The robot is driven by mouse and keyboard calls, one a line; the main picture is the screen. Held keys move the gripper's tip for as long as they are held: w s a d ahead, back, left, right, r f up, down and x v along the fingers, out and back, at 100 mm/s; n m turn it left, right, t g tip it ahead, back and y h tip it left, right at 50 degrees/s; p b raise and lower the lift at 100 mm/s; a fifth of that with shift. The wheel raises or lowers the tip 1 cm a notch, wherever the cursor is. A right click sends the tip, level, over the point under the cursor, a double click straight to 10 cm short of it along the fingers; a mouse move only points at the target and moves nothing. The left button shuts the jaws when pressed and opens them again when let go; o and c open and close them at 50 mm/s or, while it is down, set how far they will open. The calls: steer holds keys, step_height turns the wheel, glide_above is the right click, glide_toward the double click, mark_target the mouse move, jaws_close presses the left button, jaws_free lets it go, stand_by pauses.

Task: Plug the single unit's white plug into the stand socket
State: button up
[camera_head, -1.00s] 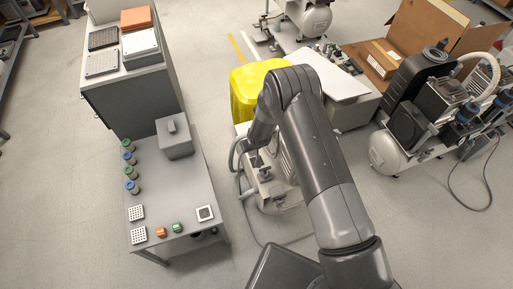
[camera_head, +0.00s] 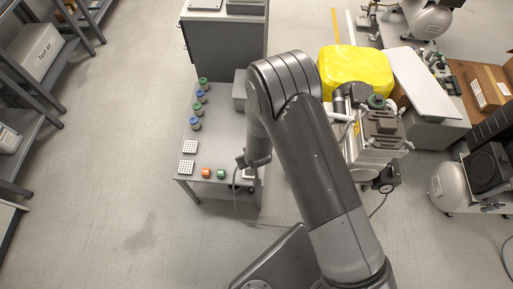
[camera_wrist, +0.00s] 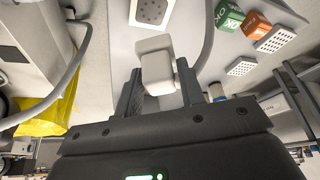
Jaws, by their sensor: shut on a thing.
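The white plug (camera_wrist: 157,66) is between the fingers of my gripper (camera_wrist: 160,88) in the wrist view, and the gripper is shut on it. The stand socket (camera_wrist: 152,12), a pale plate with small dark holes, lies just beyond the plug at the top edge. A gap shows between plug and socket. In the head view my gripper (camera_head: 250,160) is over the grey stand's right front corner, and mostly covers the socket. A grey cable (camera_head: 235,190) hangs from there and runs right toward the single compressor unit (camera_head: 382,135).
Green (camera_wrist: 228,17) and orange (camera_wrist: 257,25) blocks and perforated white pads (camera_wrist: 276,39) lie on the stand (camera_head: 212,140). Several capped bottles (camera_head: 195,123) stand at its left. A yellow-covered thing (camera_head: 355,68) is behind the compressor. Floor left of the stand is clear.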

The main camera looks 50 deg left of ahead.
steer(key=shift+f, duration=3.45)
steer(key=shift+f, duration=0.4)
steer(key=o, duration=1.6)
steer(key=shift+c, duration=0.2)
steer(key=shift+r, duration=3.5)
